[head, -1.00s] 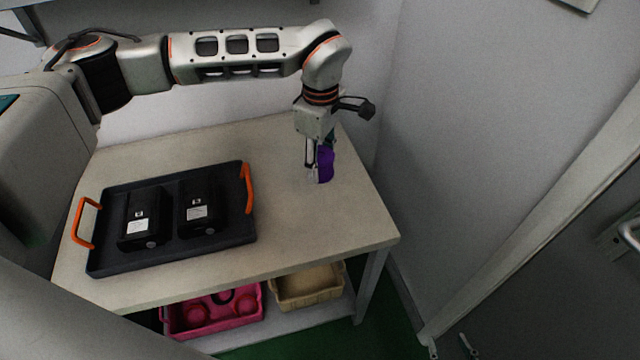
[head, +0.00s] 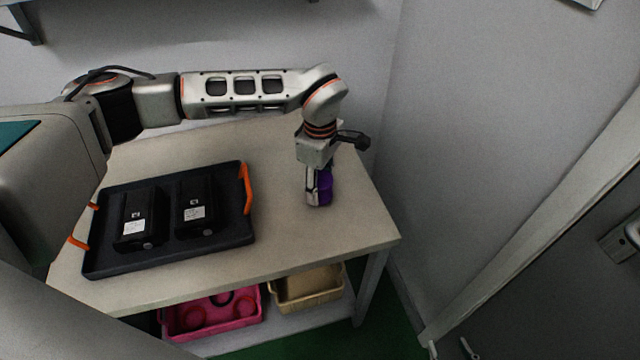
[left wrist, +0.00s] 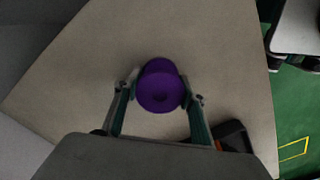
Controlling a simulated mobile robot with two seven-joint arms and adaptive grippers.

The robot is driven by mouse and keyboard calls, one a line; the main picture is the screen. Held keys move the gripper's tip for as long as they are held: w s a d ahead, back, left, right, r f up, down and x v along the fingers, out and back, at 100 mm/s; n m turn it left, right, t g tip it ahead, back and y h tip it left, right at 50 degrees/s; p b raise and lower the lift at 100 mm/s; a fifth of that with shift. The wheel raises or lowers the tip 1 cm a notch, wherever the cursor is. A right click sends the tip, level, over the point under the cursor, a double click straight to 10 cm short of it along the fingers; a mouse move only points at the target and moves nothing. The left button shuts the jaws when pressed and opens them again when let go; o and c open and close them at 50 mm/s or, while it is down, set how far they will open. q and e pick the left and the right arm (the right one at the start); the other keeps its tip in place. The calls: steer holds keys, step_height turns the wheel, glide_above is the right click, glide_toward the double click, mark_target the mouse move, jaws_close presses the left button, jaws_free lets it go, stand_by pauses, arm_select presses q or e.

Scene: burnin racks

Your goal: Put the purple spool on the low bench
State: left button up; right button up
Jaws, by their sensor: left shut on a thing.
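The purple spool (head: 325,188) is between the fingers of my left gripper (head: 313,195), over the right part of the low bench (head: 285,225). In the left wrist view the spool (left wrist: 160,88) sits between the two fingertips, with the pale bench top (left wrist: 225,65) below it. My left gripper (left wrist: 160,98) is shut on the spool and points down. I cannot tell whether the spool touches the bench top. My right gripper is not in view.
A black tray (head: 225,242) with orange handles holds two black battery-like packs on the bench's left side. A pink bin (head: 212,318) and a tan bin (head: 308,290) are on the shelf below. Walls stand behind and to the right. The bench around the spool is clear.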

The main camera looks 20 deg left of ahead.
mark_target(320, 178)
arm_select(q)
steer(key=o, duration=1.1)
steer(key=shift+f, duration=0.1)
steer(key=shift+o, duration=0.5)
step_height(320, 178, up, 11)
steer(key=shift+r+p, duration=0.2)
steer(key=shift+p, duration=0.4)
steer(key=shift+r, duration=0.5)
steer(key=shift+f, duration=0.1)
